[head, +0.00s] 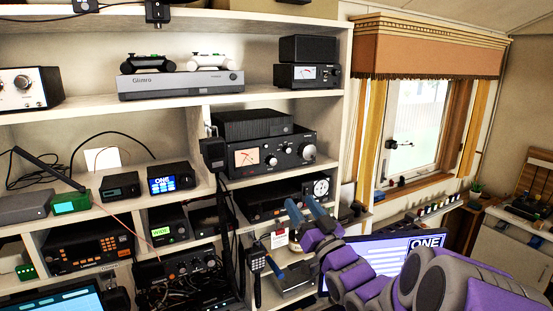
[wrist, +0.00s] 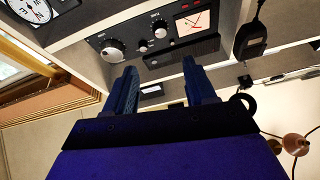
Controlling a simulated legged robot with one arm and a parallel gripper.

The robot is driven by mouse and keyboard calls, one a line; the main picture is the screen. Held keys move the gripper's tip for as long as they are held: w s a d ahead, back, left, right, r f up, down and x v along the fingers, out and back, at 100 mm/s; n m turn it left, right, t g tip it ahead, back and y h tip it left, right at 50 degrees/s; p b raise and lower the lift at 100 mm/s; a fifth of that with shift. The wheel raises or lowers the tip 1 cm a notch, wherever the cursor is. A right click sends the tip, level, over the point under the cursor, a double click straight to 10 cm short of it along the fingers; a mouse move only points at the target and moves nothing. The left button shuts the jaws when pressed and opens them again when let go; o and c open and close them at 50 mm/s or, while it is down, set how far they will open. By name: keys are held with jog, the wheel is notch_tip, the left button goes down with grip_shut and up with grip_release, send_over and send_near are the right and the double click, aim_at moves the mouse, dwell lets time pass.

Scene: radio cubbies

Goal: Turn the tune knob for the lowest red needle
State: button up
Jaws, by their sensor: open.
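A black radio (head: 270,154) stands in a middle cubby, with a pale meter (head: 247,157) bearing a red needle at its left and a large knob (head: 308,151) at its right. In the wrist view the scene looks turned over: this meter (wrist: 193,22) is at upper right and the large knob (wrist: 111,50) at left, with smaller knobs (wrist: 159,31) between. A higher black unit (head: 307,75) has another meter (head: 304,72) with reddish markings. My gripper (head: 304,208) is open and empty, below the radio in the head view. Its blue fingers (wrist: 160,70) point toward the radio front, apart from the knobs.
A black unit with a round white dial (head: 321,187) sits in the cubby below. A black hand microphone (head: 213,153) hangs at the radio's left. Shelf edges and dividers surround the radio. A monitor (head: 390,252) stands beside my arm, and a window (head: 415,125) is at right.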

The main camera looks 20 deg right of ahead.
aim_at(274, 162)
jog(key=p+x, duration=1.1)
jog(key=x, duration=0.3)
jog(key=shift+s+r, duration=0.1)
jog(key=shift+w+p, duration=0.45)
jog(key=shift+w, duration=0.15)
jog(key=shift+r, duration=0.1)
grip_shut()
jog(key=n+y+b, duration=0.1)
jog(key=n+b, duration=0.1)
jog(key=b, duration=0.1)
jog(key=shift+d+n+y, duration=0.1)
jog(key=shift+n+y, duration=0.2)
jog(key=shift+n, duration=0.1)
jog(key=shift+n+g+y+b, duration=0.3)
jog(key=shift+n+y+b, duration=0.55)
jog(key=shift+n, duration=0.95)
jog(key=shift+r, duration=0.1)
